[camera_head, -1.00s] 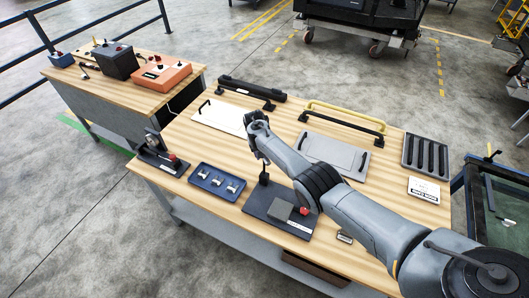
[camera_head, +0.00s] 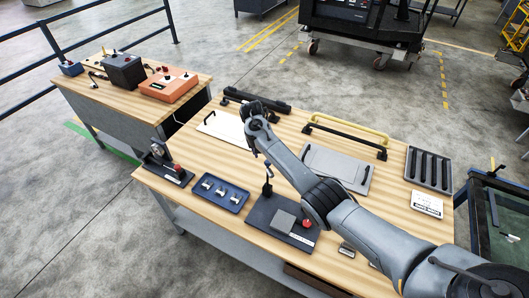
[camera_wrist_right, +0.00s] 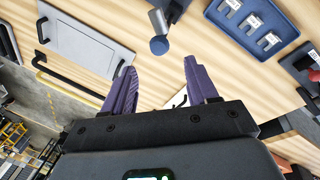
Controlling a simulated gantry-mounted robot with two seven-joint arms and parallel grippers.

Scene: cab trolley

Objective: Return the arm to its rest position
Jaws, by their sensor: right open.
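My right arm reaches in from the lower right of the head view. Its gripper (camera_head: 256,108) is above the middle of the wooden workbench (camera_head: 215,165), near the white panel; its fingers are hard to make out there. In the right wrist view the two purple fingers of the gripper (camera_wrist_right: 160,78) are spread apart with nothing between them. A dark base plate (camera_head: 262,212) with an upright post (camera_head: 267,178), a grey block and a red knob stands below the forearm. The post's blue ball end (camera_wrist_right: 159,45) shows beyond the fingers, apart from them. My left gripper is out of view.
A blue tray (camera_head: 234,199) holds several small parts. A white panel (camera_head: 222,126), a grey panel (camera_head: 345,180), a yellow handle (camera_head: 345,133) and a slotted dark tray (camera_head: 428,168) lie around the arm. A side table (camera_head: 125,93) with control boxes stands at the left.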

